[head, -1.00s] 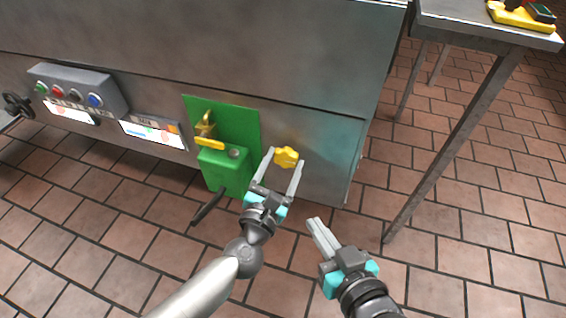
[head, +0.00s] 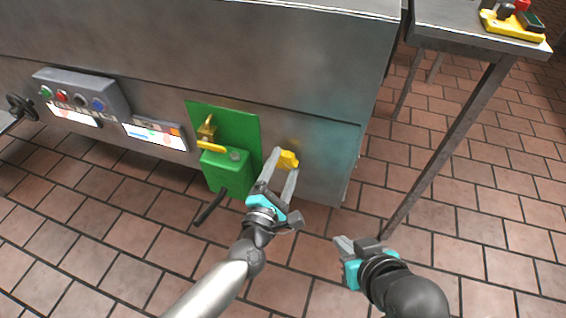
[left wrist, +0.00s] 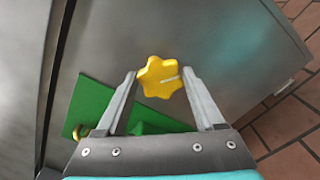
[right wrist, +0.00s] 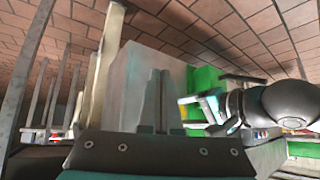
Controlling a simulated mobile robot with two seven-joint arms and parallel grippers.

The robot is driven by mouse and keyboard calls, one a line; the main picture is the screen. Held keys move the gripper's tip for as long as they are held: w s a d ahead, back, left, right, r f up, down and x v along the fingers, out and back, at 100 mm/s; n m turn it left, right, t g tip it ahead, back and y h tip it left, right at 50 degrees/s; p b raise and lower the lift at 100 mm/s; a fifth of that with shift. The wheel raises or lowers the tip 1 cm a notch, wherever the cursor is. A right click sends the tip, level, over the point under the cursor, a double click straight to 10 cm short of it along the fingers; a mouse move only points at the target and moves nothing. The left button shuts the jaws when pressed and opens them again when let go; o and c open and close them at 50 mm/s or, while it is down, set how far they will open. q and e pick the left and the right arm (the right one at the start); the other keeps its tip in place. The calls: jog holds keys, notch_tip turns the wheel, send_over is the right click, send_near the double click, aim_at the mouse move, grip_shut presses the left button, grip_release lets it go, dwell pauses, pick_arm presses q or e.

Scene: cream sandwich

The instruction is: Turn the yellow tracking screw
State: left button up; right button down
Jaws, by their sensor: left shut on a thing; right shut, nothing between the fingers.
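The yellow tracking screw (head: 287,159) is a lobed knob on the metal side panel of the machine, right of the green box. It shows large in the left wrist view (left wrist: 160,77), with a pale mark pointing right. My left gripper (head: 281,166) is shut on the screw, one finger on each side of it, and hides part of its rim. In the left wrist view the fingertips (left wrist: 160,75) flank the lobes. My right gripper (head: 340,242) is shut and empty, low and to the right, away from the panel. Its closed fingers (right wrist: 160,85) show in the right wrist view.
The green box (head: 226,172) with a yellow handle and a dark lever stands left of the screw. Further left are a button panel (head: 82,92) and a gauge label (head: 155,134). A metal table (head: 475,38) stands at the right. Tiled floor is open below.

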pick_arm(q)
jog(key=m+p, duration=0.2)
jog(key=m, duration=0.3)
jog(key=shift+m, duration=0.3)
pick_arm(e)
jog(key=s+d+r+g+h, duration=0.1)
jog(key=s+d+g+h, duration=0.1)
jog(key=s+d+g, duration=0.15)
pick_arm(q)
jog(key=shift+f+m, duration=0.1)
jog(key=shift+m, duration=0.4)
jog(key=m+p, duration=0.1)
jog(key=m, duration=0.2)
jog(key=shift+m, duration=0.3)
jog(key=m+p, duration=0.1)
jog(key=m, duration=0.2)
jog(key=shift+f+m+p, duration=0.15)
jog(key=shift+m+p, duration=0.15)
jog(key=m+p, duration=0.1)
jog(key=m, duration=0.3)
jog(key=shift+f+m, duration=0.1)
jog(key=shift+m, duration=0.2)
jog(key=m+p, duration=0.1)
jog(key=m, duration=0.3)
jog(key=shift+a, duration=0.1)
pick_arm(e)
notch_tip(320, 180, down, 10)
jog(key=s+g, duration=0.1)
jog(key=shift+s+d, duration=0.35)
